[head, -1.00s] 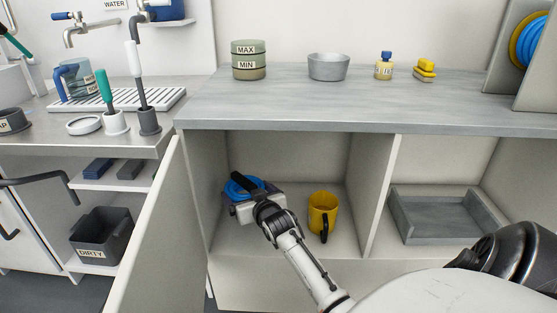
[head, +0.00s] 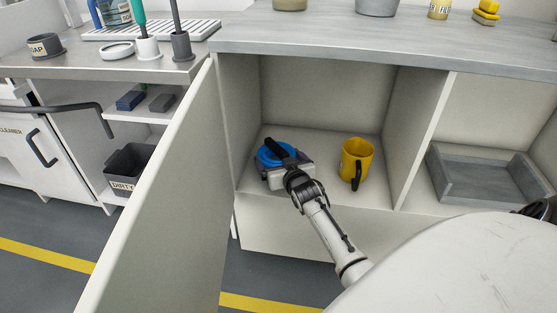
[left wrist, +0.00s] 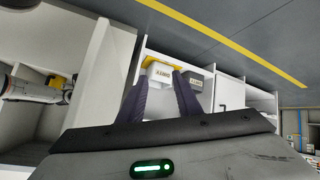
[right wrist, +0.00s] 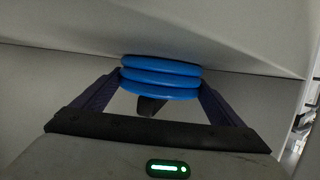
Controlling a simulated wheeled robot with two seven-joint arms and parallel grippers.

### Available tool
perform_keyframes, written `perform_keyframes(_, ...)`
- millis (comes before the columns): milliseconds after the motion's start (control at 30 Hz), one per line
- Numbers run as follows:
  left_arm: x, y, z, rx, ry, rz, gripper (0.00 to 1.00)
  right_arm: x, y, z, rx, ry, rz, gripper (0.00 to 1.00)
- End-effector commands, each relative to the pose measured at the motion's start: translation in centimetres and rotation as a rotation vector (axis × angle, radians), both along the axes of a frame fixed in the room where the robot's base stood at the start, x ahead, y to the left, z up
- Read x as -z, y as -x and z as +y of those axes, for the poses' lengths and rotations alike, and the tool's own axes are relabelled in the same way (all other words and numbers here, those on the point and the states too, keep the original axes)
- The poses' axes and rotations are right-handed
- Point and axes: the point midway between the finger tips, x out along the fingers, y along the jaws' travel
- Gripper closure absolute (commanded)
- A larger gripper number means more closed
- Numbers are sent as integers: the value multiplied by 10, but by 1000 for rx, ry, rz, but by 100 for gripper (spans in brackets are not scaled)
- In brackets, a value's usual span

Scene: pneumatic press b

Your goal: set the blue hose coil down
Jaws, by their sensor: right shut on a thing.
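The blue hose coil (head: 267,156) is inside the left open compartment of the cupboard, near its floor, to the left of a yellow mug (head: 356,160). My right gripper (head: 283,163) reaches into the compartment and is shut on the coil. In the right wrist view the stacked blue rings (right wrist: 160,72) sit between the two fingers. I cannot tell whether the coil touches the floor, as the gripper hides its near side. My left gripper (left wrist: 158,82) shows only in the left wrist view, with its fingers apart and nothing between them.
An open cupboard door (head: 165,190) stands left of the compartment. A divider (head: 417,135) separates it from the right compartment, which holds a grey tray (head: 490,198). The worktop (head: 350,42) overhangs both. A dark bin (head: 128,166) marked DIRTY stands on a shelf at left.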

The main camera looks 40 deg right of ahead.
Motion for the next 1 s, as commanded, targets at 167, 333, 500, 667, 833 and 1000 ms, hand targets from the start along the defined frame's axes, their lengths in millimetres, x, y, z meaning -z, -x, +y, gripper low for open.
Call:
perform_keyframes(167,1,0,0,0,1,1,69,1,0,0,0,0,1,0)
perform_keyframes(333,1,0,0,0,2,0,69,1,0,0,0,0,0,0)
perform_keyframes(500,-4,0,1,-1,-10,3,69,-4,8,4,-1,-1,2,0)
perform_keyframes(667,11,5,10,1,-70,56,69,-15,35,16,-1,-2,3,0)
perform_keyframes(833,21,9,20,-5,-126,94,69,-26,68,31,0,-2,2,0)
perform_keyframes(1000,22,11,27,-28,-138,92,69,-33,92,42,0,-2,2,0)
